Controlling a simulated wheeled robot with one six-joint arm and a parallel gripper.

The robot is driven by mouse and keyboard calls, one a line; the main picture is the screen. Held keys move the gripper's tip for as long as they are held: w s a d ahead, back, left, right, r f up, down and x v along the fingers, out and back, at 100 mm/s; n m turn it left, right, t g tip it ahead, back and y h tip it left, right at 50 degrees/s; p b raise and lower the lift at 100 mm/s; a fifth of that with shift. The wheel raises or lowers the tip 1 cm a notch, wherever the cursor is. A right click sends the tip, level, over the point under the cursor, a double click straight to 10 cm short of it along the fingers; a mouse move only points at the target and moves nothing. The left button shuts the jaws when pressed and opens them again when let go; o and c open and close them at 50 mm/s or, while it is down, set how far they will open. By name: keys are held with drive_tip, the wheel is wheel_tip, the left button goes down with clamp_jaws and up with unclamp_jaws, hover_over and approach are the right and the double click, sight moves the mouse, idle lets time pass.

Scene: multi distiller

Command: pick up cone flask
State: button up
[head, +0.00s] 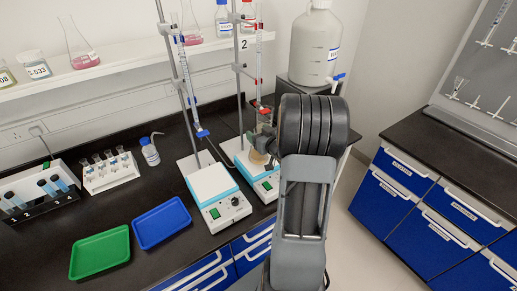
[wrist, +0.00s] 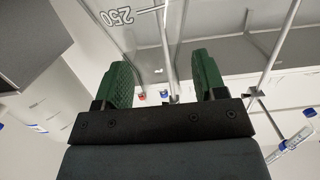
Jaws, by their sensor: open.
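A clear cone flask (head: 258,157) stands on the right-hand stirrer (head: 265,184) under a clamped glass tube, mostly hidden behind my arm in the head view. In the wrist view the clear glass (wrist: 125,35), with an upside-down "250" mark, fills the space ahead of and between the fingers. My gripper (head: 264,138) is at the flask's upper part. Its two green fingers (wrist: 164,68) are apart; I cannot tell whether either touches the glass. Two other cone flasks with pink liquid, left (head: 80,48) and right (head: 190,25), stand on the shelf.
The left stirrer (head: 213,188) and its burette stand (head: 183,85) are close by on the left. A large white jug (head: 315,45) stands behind my arm. Blue (head: 162,222) and green (head: 100,252) trays lie empty on the dark bench, with tube racks farther left.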

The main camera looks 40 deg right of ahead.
drive_tip(key=shift+w+d+f, duration=0.1)
drive_tip(key=shift+w+f, duration=0.05)
drive_tip(key=shift+w, duration=0.8)
drive_tip(key=shift+c, duration=0.4)
clamp_jaws()
